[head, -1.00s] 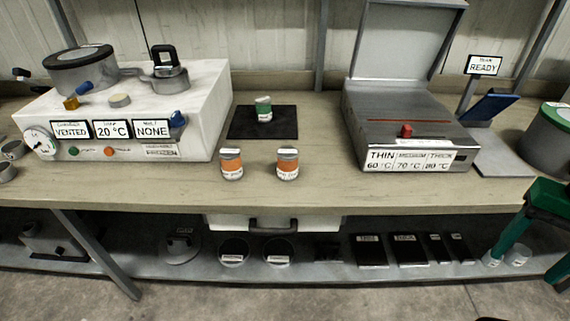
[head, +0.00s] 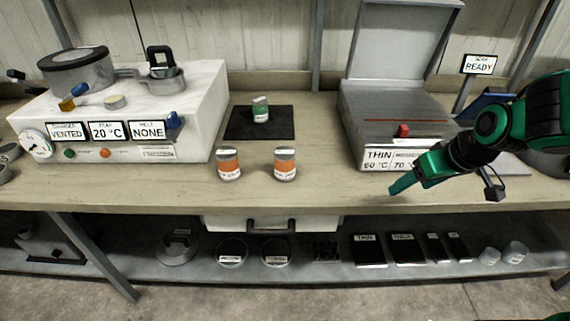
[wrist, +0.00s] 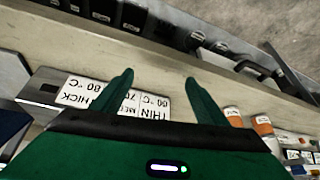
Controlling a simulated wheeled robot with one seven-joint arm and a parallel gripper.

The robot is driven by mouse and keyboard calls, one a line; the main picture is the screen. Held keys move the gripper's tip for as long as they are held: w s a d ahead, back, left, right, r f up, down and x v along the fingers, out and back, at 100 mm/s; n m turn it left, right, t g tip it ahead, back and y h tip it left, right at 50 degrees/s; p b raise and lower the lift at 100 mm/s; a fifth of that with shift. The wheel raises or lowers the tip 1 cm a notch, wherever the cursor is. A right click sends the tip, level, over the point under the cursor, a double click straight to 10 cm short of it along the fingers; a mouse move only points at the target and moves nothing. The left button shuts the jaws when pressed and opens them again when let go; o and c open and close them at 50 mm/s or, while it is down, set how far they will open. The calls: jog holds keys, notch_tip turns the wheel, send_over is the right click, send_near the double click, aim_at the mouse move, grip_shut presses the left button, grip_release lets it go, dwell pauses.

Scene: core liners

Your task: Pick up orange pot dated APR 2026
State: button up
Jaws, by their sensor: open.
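Two orange-banded pots stand upright side by side near the bench's front edge. In the head view they are the left orange pot (head: 228,165) and the right orange pot (head: 285,165). Their date print is too small to read. They also show at the right of the wrist view, one pot (wrist: 233,116) and the other pot (wrist: 263,125). My gripper (head: 393,190) is open and empty, over the bench front to the right of both pots. In the wrist view its two fingers (wrist: 158,88) are spread apart, with nothing between them.
A green-banded pot (head: 260,109) stands on a black mat (head: 285,124). A white machine (head: 190,100) is at left. A lidded grey box (head: 385,110) with a temperature label stands behind my gripper. The bench between gripper and pots is clear. The lower shelf (head: 330,270) holds several dark items.

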aim_at(292, 154)
jog(key=w+a+n+y, duration=0.1)
jog(key=w+a, duration=0.1)
jog(key=a, duration=0.2)
jog(key=w+a+n+t+y, duration=0.1)
jog(key=a, duration=0.2)
jog(key=w+a+n+y, duration=0.1)
jog(key=w+a, duration=0.1)
jog(key=a, duration=0.2)
jog(key=shift+w+a+f+t, duration=0.3)
jog(key=shift+a+f, duration=0.05)
jog(key=shift+f, duration=0.05)
jog(key=w+a+n+y, duration=0.1)
jog(key=a, duration=0.3)
jog(key=w+a+r+n+t+y, duration=0.1)
jog(key=a, duration=0.4)
jog(key=w+a+n+y, duration=0.1)
jog(key=a+y, duration=0.1)
jog(key=a, duration=0.3)
jog(key=shift+a+r+t, duration=0.25)
jog(key=shift+r+t, duration=0.1)
jog(key=shift+t, duration=0.05)
jog(key=x, duration=0.4)
jog(key=shift+a, duration=0.3)
jog(key=shift+a+r+x, duration=0.1)
jog(key=shift+x, duration=0.95)
jog(key=shift+a+r+x, duration=0.15)
jog(key=shift+x, duration=0.9)
jog(key=shift+a+r+x, duration=0.1)
jog(key=shift+x, duration=0.9)
jog(key=shift+c, duration=0.3)
